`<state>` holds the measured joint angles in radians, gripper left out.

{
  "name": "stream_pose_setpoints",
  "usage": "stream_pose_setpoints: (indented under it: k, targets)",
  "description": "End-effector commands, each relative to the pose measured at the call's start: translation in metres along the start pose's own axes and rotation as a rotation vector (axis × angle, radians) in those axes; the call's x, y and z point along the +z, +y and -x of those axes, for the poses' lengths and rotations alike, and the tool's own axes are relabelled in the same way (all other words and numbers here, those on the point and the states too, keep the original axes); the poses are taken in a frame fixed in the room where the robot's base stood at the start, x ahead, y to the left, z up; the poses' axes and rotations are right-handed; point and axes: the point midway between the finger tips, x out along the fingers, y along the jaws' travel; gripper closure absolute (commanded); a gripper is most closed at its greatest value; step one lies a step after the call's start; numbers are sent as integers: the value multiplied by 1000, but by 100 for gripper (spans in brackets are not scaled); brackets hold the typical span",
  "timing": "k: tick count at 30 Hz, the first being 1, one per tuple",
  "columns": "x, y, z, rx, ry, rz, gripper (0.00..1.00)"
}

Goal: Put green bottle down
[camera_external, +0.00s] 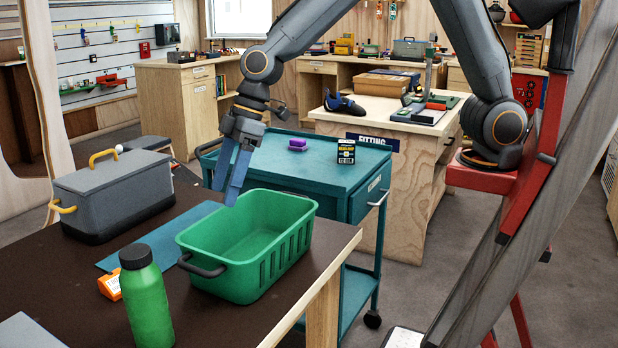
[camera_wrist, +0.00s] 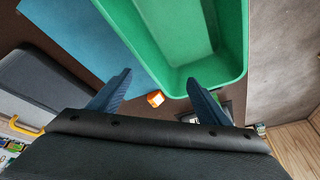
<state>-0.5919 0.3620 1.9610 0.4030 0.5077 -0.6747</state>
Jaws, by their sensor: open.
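My gripper (camera_external: 231,190) is open and empty, above the far left side of the green bin, fingers pointing down. In the wrist view, my gripper (camera_wrist: 168,95) shows two spread fingers with nothing held between them, and the green bin (camera_wrist: 238,70) lies beyond them. The bottle is well apart from the gripper and cannot be made out in the wrist view.
A grey case (camera_external: 115,195) with yellow handles sits at the table's left. A blue mat (camera_external: 165,236) lies under the bin's left side. An orange item (camera_external: 109,285) lies beside the bottle. A teal cart (camera_external: 300,165) carrying a purple item and a small box stands behind.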

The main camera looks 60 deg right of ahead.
Motion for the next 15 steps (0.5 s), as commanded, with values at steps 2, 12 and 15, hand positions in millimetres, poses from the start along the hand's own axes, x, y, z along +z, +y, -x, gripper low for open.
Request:
stream_pose_setpoints:
  k: [2,12,15]
  targets:
    - [63,46,19,50,-51,-153,29]
    - [314,108,85,220,-229,-738,29]
    - [358,102,95,247,-259,-844,29]
